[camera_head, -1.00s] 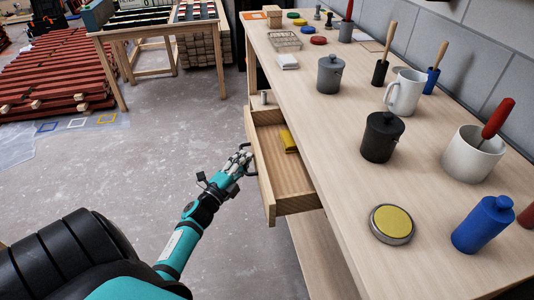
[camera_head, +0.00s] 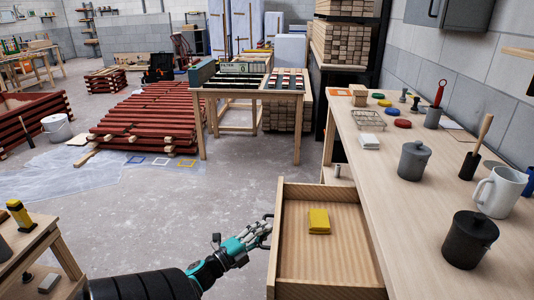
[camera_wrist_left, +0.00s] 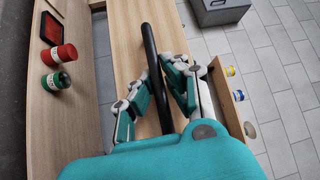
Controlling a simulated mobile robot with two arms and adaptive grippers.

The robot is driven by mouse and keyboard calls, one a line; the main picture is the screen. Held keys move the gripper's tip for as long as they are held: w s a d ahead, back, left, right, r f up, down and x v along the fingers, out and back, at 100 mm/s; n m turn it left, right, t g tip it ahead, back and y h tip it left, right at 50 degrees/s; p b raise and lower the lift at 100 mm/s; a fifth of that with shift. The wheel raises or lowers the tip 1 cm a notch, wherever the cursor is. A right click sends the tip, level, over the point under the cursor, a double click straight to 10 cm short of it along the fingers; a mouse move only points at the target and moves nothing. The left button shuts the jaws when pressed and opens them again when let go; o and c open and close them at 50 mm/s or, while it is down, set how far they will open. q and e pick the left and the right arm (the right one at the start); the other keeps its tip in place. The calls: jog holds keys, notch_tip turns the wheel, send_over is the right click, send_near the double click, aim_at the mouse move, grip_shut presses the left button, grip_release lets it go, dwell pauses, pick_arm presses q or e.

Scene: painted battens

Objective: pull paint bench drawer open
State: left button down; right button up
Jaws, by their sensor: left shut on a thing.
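The paint bench (camera_head: 380,180) runs along the right side of the head view. Its wooden drawer (camera_head: 330,268) is pulled out to the left, with its inside in plain view. A yellow block or cloth (camera_head: 319,221) lies in the drawer. My left gripper (camera_head: 262,230) is at the drawer's outer front, shut on the dark bar handle (camera_head: 268,217). In the left wrist view the black handle (camera_wrist_left: 154,76) passes between the fingers, in front of the pale wood. My right gripper is not in view.
Dark lidded pots (camera_head: 470,240), a white mug (camera_head: 499,192) and a wire basket (camera_head: 368,120) stand on the bench top. A small wooden table (camera_head: 40,240) is at the lower left. The concrete floor (camera_head: 160,225) left of the drawer is clear.

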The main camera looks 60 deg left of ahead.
pick_arm(q)
jog(key=shift+s+d+f, duration=0.1)
jog(key=shift+d+f, duration=0.05)
jog(key=shift+f, duration=0.3)
jog(key=c, duration=1.4)
grip_release()
jog(key=shift+r, duration=0.25)
jog(key=s, duration=0.4)
jog(key=s+f, duration=0.1)
jog(key=s, duration=0.3)
jog(key=s+d, duration=0.1)
jog(key=s, duration=0.2)
jog(key=shift+s+f, duration=0.3)
jog(key=shift+s, duration=0.1)
